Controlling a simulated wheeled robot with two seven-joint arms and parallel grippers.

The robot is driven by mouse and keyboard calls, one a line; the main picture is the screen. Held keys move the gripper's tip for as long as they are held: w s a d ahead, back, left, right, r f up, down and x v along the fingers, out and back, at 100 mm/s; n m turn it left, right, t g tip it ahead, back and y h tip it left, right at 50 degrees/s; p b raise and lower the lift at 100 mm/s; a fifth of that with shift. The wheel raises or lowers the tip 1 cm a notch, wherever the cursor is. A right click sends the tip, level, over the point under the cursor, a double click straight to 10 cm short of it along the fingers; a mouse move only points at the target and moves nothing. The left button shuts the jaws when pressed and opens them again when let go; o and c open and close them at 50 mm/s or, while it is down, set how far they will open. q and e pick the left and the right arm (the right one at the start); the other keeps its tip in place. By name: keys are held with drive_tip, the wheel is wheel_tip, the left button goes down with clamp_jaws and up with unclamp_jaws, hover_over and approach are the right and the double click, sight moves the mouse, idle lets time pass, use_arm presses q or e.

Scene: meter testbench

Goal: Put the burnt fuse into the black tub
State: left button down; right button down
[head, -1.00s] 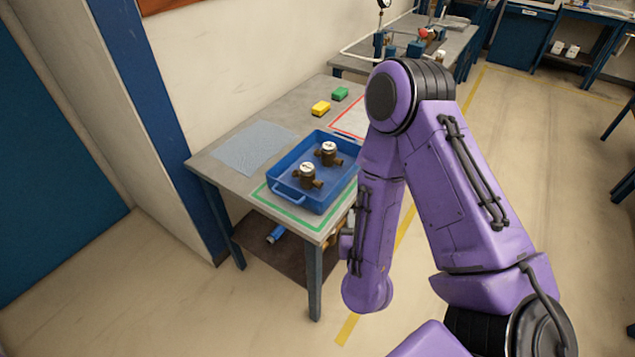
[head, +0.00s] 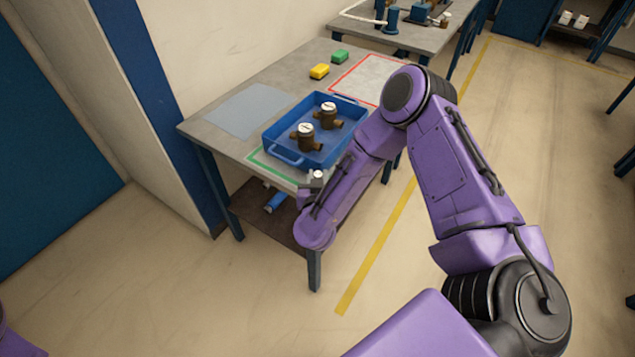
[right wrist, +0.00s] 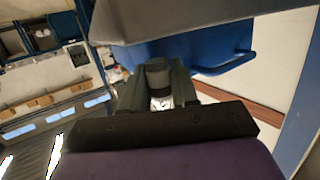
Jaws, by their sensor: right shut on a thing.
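I see no burnt fuse and no black tub that I can make out in either view. My right gripper (right wrist: 158,82) is shut on a small cylindrical thing (right wrist: 156,74), grey with a dark band, in the right wrist view. I cannot tell what it is. In the head view a small white-topped thing (head: 317,176) shows at my right wrist, by the table's front corner; my forearm hides most of the gripper. My left gripper is not in view.
A blue tray (head: 285,155) with two brass meters (head: 306,140) (head: 328,116) stands on the grey table (head: 225,138). A blue thing (head: 275,203) is on the lower shelf. Floor in front is clear.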

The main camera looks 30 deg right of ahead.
wheel_tip(320, 180, down, 2)
drive_tip(key=shift+f, duration=0.1)
drive_tip(key=c, duration=0.9)
unclamp_jaws()
drive_tip(key=shift+o, duration=0.2)
drive_tip(key=shift+s+a, duration=0.1)
drive_tip(key=shift+s, duration=0.05)
drive_tip(key=b+v, duration=0.3)
drive_tip(key=v, duration=0.9)
